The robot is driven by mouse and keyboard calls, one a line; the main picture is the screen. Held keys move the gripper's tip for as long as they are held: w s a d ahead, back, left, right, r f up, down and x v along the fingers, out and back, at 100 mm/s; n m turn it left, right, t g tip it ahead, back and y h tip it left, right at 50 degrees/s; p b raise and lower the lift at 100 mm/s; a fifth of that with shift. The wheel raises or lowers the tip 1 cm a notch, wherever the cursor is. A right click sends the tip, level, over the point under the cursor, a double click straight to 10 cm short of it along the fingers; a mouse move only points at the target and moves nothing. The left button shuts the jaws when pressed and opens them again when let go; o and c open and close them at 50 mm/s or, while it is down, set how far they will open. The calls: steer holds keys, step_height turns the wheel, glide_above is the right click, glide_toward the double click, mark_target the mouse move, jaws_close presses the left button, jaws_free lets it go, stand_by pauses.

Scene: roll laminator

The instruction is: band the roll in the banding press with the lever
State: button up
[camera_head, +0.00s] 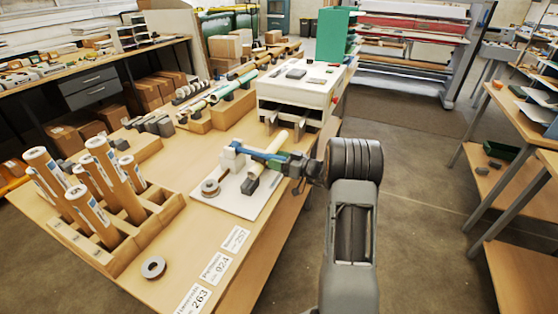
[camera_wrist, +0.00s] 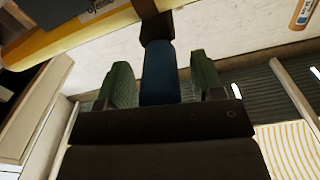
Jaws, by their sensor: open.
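The banding press stands on a white base plate (camera_head: 236,200) on the wooden table, with a white block (camera_head: 233,158) at its back left. A pale roll (camera_head: 278,142) lies slantwise in the press, partly hidden by the lever and my gripper. The blue lever (camera_head: 258,153) reaches right from the white block toward my gripper (camera_head: 282,161). In the wrist view, the blue lever handle (camera_wrist: 158,72) stands between the two green fingers of my gripper (camera_wrist: 163,80). The fingers are open, with a gap on each side of the handle.
A wooden rack (camera_head: 110,262) of upright tubes stands at left. A white machine (camera_head: 300,90) stands behind the press.

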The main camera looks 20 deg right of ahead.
steer(key=shift+c, duration=0.2)
jaws_close()
